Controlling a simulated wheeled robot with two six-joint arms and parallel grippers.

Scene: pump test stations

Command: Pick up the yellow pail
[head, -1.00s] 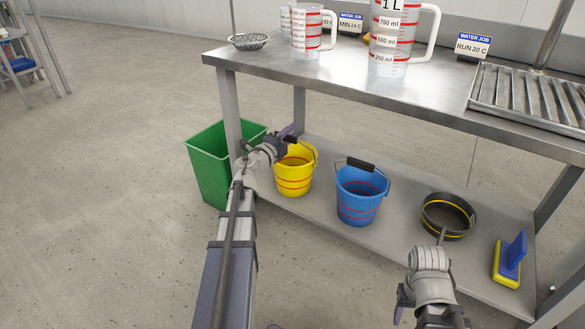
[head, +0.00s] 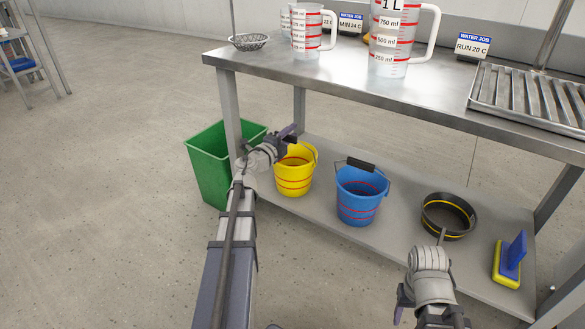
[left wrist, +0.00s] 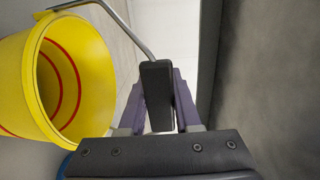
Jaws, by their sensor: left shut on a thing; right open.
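The yellow pail (head: 293,178) with red rings stands on the lower shelf of the steel table in the head view. It also shows at the left of the left wrist view (left wrist: 95,75), its open mouth facing the camera. My left gripper (head: 290,135) is at the top of the pail. In the left wrist view its jaws (left wrist: 157,100) are shut on the dark grip of the pail's wire handle (left wrist: 157,85). The pail looks upright; I cannot tell whether it touches the shelf. My right gripper (head: 425,310) is open and empty at the lower right, in front of the shelf.
A green bin (head: 212,170) stands left of the shelf, beside the table leg (head: 230,110). On the shelf (head: 325,215) are a blue pail (head: 360,205), a black pan (head: 447,232) and a blue-yellow brush (head: 508,270). The tabletop (head: 350,75) overhangs above, carrying measuring jugs (head: 393,45).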

